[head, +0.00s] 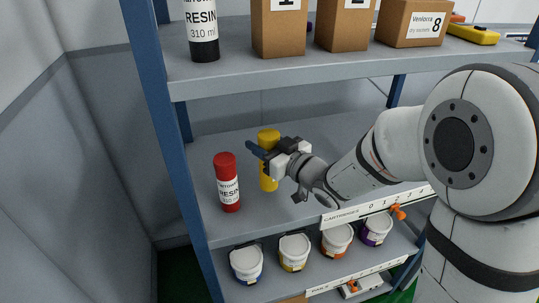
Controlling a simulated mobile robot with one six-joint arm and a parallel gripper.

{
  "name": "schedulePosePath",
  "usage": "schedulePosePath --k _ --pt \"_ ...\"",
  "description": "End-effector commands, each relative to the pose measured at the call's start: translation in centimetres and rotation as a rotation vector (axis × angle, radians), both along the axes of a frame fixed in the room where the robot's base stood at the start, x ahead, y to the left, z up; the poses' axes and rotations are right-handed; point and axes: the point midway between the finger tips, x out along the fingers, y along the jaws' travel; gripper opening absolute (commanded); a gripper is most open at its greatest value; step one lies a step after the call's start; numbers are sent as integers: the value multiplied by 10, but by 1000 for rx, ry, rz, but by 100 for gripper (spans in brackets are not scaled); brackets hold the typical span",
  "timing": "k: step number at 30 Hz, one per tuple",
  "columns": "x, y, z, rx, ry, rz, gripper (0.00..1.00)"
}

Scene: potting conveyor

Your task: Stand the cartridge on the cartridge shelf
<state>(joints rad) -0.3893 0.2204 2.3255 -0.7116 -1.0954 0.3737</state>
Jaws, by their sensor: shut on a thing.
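A yellow cartridge (268,182) is upright over the middle shelf, whose front edge carries a label reading CARTRIDGES (350,214). My gripper (263,151) reaches in from the right and is shut on the cartridge's upper part. The jaws hide the middle of the cartridge. Its base appears at or very near the cartridge shelf (290,217); I cannot tell whether it touches.
A red resin cartridge (228,184) stands upright to the left and nearer the shelf's front. The upper shelf (235,80) holds a black resin cartridge (202,38) and boxes (279,30). Lidded tubs (293,251) stand below. A blue post (160,110) bounds the left.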

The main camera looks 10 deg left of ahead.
Motion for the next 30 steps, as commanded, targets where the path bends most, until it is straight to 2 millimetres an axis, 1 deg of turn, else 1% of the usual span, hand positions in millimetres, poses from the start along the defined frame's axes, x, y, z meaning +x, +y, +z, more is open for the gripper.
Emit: schedulePosePath --k 4,9,11,18,23,24,30 --pt "-2 2 -10 1 0 5 7" --pt "-2 3 -34 0 2 8 7" --pt "-2 3 -40 1 1 7 7" --pt "-3 4 -40 1 -3 8 7" --pt "-3 4 -45 1 -3 8 7" --pt "-3 4 -43 0 -1 8 48" --pt "-3 4 -43 0 -1 9 64"
